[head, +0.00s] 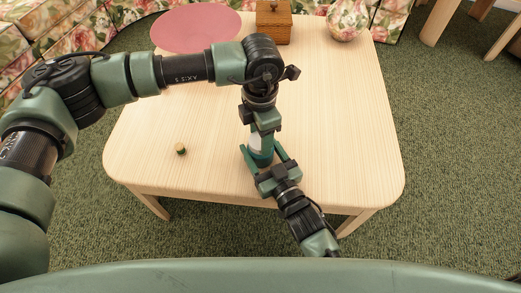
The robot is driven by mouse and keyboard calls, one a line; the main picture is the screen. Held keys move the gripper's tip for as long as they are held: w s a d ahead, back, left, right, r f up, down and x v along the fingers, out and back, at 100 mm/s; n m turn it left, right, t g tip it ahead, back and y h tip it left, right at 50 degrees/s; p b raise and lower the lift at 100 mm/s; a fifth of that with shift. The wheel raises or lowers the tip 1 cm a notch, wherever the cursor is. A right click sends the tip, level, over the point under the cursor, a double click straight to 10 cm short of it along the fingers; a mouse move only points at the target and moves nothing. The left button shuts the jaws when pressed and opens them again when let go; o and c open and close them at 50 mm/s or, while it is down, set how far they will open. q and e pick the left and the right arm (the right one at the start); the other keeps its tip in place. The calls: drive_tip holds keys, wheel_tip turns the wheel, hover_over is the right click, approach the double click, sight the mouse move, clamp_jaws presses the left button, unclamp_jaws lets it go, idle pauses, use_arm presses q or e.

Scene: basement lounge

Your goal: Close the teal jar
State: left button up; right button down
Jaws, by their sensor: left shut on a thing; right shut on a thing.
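The teal jar (261,158) stands on the wooden table, near the front edge and right of centre. Its upper part is mostly hidden by my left gripper. A pale white part shows just above the teal body. My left gripper (261,137) comes down from above and is shut at the top of the jar; what it grips is largely hidden, probably the lid. My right gripper (264,154) reaches in from the front, with one finger on each side of the jar, and is shut on its body. I cannot tell whether the lid sits fully on the jar.
The right side of the table is clear.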

use_arm(q)
drive_tip(key=shift+m, duration=1.2)
drive_tip(key=o, duration=1.5)
drive_tip(key=shift+r, duration=2.3)
wheel_tip(320, 180, up, 4)
drive_tip(key=n, duration=0.3)
drive_tip(key=shift+f, duration=0.25)
